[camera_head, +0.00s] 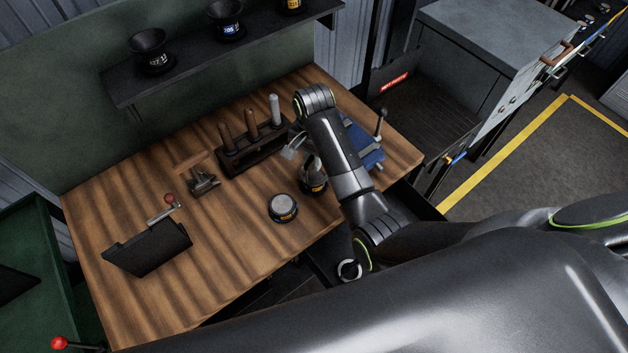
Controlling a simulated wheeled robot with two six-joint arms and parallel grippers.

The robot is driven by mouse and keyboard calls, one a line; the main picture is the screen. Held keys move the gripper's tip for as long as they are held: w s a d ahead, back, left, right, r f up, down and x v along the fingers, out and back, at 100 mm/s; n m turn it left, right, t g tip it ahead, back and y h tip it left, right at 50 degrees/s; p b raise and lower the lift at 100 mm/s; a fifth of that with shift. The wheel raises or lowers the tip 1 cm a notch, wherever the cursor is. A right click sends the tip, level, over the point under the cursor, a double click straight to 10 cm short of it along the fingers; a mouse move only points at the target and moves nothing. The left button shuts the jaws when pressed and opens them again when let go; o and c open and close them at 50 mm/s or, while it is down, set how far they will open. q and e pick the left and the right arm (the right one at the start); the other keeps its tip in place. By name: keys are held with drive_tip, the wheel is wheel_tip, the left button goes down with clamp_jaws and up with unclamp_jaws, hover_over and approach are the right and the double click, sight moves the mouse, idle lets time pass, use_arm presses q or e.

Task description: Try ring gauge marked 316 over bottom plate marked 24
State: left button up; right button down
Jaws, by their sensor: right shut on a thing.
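My right arm reaches over the wooden bench. Its gripper (311,163) points down, partly hidden by my forearm, and is shut on a dark round piece with a yellow label (314,187), which looks like the ring gauge. The label is too small to read. A low round plate with a grey top and a yellow mark (283,208) stands on the bench just left of and nearer than the held piece, apart from it. It may be the bottom plate; its number cannot be read. My left gripper is not in view.
A dark rack with several upright handled tools (252,150) stands behind. A wooden-handled tool (200,180), a black slab (148,248) with a red-knobbed lever and a blue fixture (365,150) are on the bench. Labelled dark cups stand on the shelf (190,66).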

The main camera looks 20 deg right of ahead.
drive_tip(key=shift+r, duration=1.05)
